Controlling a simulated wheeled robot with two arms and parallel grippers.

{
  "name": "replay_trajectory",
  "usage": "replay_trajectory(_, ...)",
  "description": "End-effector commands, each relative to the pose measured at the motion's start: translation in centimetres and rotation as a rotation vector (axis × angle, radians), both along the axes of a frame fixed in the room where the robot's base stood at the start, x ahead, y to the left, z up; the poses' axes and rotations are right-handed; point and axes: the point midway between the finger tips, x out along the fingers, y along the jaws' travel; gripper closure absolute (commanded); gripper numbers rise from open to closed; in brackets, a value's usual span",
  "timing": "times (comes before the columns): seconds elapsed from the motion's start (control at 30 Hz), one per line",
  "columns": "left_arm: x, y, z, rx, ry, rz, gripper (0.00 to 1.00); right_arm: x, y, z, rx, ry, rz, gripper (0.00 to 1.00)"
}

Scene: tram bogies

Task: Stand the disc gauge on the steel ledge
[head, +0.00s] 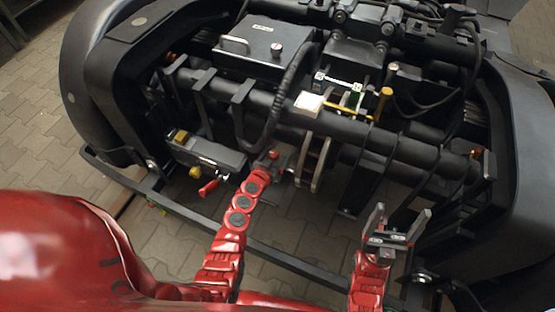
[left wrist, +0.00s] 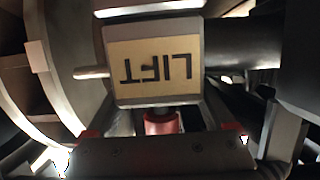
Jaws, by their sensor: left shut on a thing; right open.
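My left gripper (head: 272,158) reaches in beside the brake discs and is shut on a red stem (left wrist: 163,124). Above the stem in the left wrist view is a grey block with a tan plate reading "LIFT" upside down; I take it as the disc gauge (left wrist: 155,68). A short pin points left from it toward a large curved disc (left wrist: 75,60); I cannot tell if they touch. In the head view the gauge is small and partly hidden by the gripper. I cannot tell which surface is the steel ledge. My right gripper (head: 398,220) is open and empty.
A dark cross tube (head: 390,148) spans the bogie above my left gripper. A white block (head: 308,103) and a yellow tool (head: 350,112) lie on it. Brake discs (head: 318,162) hang below. A front bar (head: 290,262) runs low across. A red-handled part (head: 208,188) is left.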

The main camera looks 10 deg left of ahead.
Motion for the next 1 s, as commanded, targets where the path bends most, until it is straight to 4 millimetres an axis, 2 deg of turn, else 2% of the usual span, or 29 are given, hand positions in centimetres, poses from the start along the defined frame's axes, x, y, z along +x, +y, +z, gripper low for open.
replay_trajectory(0.07,0.3,-0.1,-0.2,0.0,-0.001,0.0,1.0,0.0,0.0,-0.2,0.0,0.0,0.0,0.15)
replay_trajectory(0.3,0.3,0.0,-3.5,-0.001,0.002,0.002,1.0,0.0,0.0,-2.7,0.0,0.0,0.0,0.15)
replay_trajectory(0.7,0.3,0.0,-3.6,0.0,0.0,0.001,1.0,0.0,0.0,-2.8,-0.002,-0.001,0.0,0.15)
replay_trajectory(0.73,0.3,0.0,-3.6,0.001,0.001,0.0,0.07,0.0,0.0,-2.8,-0.002,-0.001,0.0,0.15)
replay_trajectory(0.8,0.2,0.0,-3.6,0.001,0.001,0.0,0.0,0.0,0.0,-2.7,-0.001,-0.001,0.0,0.15)
replay_trajectory(1.0,0.2,0.0,-3.6,0.0,0.002,0.0,0.0,0.0,0.0,-2.7,-0.001,-0.001,0.0,0.15)
